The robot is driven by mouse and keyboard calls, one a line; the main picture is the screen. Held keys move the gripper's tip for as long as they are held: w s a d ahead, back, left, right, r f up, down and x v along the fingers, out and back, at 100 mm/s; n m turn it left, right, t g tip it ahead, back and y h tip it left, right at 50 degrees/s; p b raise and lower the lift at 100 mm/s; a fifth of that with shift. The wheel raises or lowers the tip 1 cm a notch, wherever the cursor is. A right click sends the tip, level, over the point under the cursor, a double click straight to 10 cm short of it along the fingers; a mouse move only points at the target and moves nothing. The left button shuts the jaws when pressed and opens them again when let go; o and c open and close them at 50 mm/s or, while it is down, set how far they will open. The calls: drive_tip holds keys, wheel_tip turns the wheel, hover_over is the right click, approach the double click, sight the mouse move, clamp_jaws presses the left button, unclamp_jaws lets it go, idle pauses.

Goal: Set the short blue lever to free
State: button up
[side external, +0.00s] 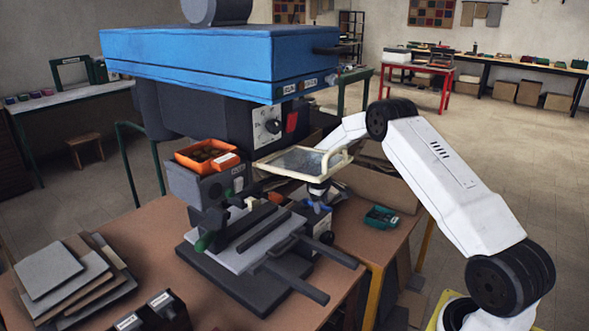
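A small blue part (317,207) shows low on the right side of the machine, beside the black vise parts; it looks like the short blue lever, but it is too small to read its setting. My white arm reaches in from the right, and its forearm passes behind the clear guard. My gripper (319,195) seems to be the dark end just below the guard, close above the blue part. The guard and the small size hide its fingers. I cannot tell whether it touches the blue part or whether it is open.
The cream-framed clear guard (342,163) juts out over the work area. Dark vise handles (340,257) stick out in front. An orange bin (207,155) stands at left, grey plates (50,270) lie further left. A green item (381,216) lies on the table at right.

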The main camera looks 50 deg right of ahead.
wheel_tip(320, 180, up, 8)
drive_tip(key=a, duration=0.1)
drive_tip(key=shift+a+f, duration=0.2)
drive_tip(key=shift+a, duration=0.05)
idle(0.4)
